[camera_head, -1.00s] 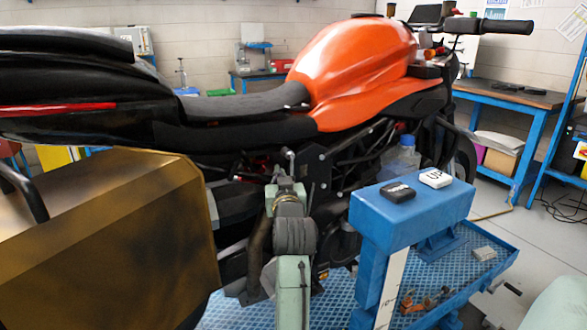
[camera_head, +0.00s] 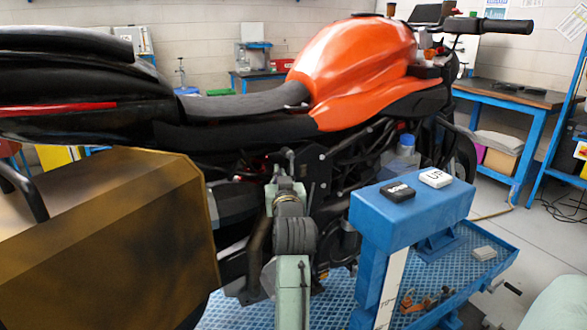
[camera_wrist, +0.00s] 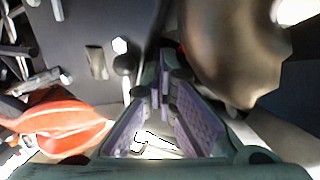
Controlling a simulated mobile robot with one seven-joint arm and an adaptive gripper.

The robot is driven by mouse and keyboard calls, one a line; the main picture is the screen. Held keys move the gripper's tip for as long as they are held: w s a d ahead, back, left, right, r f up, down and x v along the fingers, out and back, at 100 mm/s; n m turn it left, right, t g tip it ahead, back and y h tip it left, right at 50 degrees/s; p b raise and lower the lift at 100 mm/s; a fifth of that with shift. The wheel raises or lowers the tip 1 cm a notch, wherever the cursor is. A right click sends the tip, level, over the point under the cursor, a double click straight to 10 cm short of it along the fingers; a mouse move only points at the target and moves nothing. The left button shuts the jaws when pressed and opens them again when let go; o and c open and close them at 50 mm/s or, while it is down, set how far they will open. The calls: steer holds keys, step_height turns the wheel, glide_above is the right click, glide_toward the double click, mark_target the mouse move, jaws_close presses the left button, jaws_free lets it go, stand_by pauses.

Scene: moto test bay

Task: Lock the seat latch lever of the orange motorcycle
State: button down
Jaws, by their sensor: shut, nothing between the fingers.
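The orange motorcycle (camera_head: 355,65) stands across the head view, with its black seat (camera_head: 245,102) left of the orange tank. My gripper (camera_head: 288,158) is at the side of the motorcycle below the seat, partly lost against the dark frame. In the wrist view my gripper (camera_wrist: 163,85) has its purple-padded fingers shut with nothing held. A dark round knob on a pale stem (camera_wrist: 125,65) is just left of the fingertips in that view. It may be the seat latch lever, but I cannot tell. I cannot pick out the lever in the head view, nor its position.
A blue stand (camera_head: 415,215) with a black box (camera_head: 398,192) and a white box (camera_head: 435,178) is right of my arm. A blue tray (camera_head: 480,262) with small parts lies below it. A large brown-gold panel (camera_head: 110,240) fills the lower left. Grey floor is open at right.

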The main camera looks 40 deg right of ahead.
mark_target(294, 178)
steer(key=shift+d, duration=0.15)
steer(key=shift+s+d+f, duration=0.15)
steer(key=shift+d+f, duration=0.1)
steer(key=shift+d, duration=0.15)
stand_by(0.4)
steer(key=shift+s+d+f, duration=0.1)
steer(key=shift+s+d, duration=0.05)
steer(key=shift+d, duration=0.65)
steer(key=shift+s+d, duration=0.15)
steer(key=shift+d, duration=0.45)
steer(key=shift+s+d+r, duration=0.15)
steer(key=shift+d+r, duration=0.05)
steer(key=shift+d, duration=0.25)
